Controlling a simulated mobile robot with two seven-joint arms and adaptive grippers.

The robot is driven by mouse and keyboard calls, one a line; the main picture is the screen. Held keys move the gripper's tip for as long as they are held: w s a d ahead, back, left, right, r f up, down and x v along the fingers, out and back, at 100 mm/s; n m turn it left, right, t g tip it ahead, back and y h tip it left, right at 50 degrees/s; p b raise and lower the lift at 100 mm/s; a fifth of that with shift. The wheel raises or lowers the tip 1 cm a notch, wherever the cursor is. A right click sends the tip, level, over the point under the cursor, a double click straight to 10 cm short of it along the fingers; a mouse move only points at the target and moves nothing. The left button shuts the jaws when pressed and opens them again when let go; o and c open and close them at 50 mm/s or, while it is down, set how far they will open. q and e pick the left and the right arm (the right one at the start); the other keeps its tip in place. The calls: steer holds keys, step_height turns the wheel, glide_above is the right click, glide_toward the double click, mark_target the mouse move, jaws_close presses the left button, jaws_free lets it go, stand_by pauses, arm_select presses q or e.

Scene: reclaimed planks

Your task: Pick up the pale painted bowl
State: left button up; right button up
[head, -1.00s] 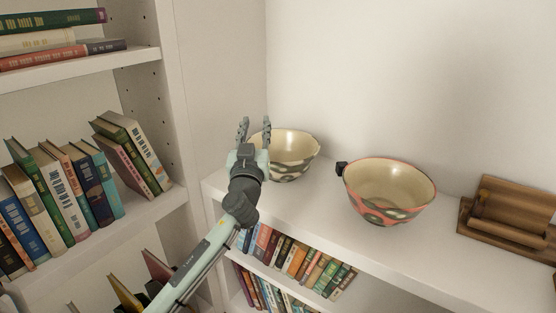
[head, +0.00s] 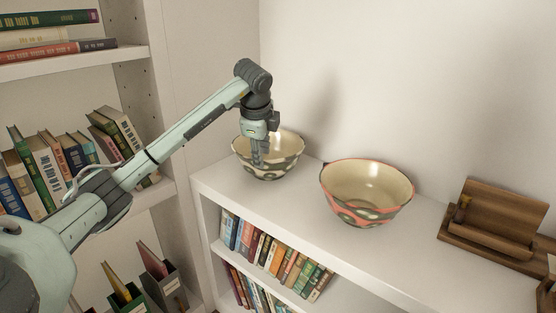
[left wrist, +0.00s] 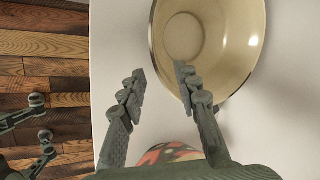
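The pale painted bowl (head: 284,172), cream inside with a dark grey pattern outside, stands upright on the white shelf top, left of a second bowl. My left gripper (head: 257,158) points down at it and hides part of it. In the left wrist view the bowl (left wrist: 215,45) fills the upper right. There my left gripper (left wrist: 159,71) is open, with one fingertip overlapping the rim and the other outside over the shelf. Whether it touches the bowl I cannot tell. Dark jointed parts at that view's left edge look like my right gripper, its state unclear.
A red-rimmed patterned bowl (head: 366,196) stands to the right; part of it shows in the left wrist view (left wrist: 170,153). A wooden holder (head: 495,220) is farther right. Books fill the shelves below and left. A wall rises behind; the shelf top (head: 300,202) is clear between the bowls.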

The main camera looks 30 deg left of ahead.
mark_target(260, 173)
arm_select(q)
steer(key=x, duration=0.8)
steer(key=shift+s+a+p, duration=0.3)
steer(key=shift+a+p, duration=0.1)
arm_select(e)
steer(key=shift+s+f, duration=0.2)
steer(key=shift+f, duration=0.7)
arm_select(q)
steer(key=shift+c, duration=0.6)
jaws_close()
steer(key=shift+r, duration=0.15)
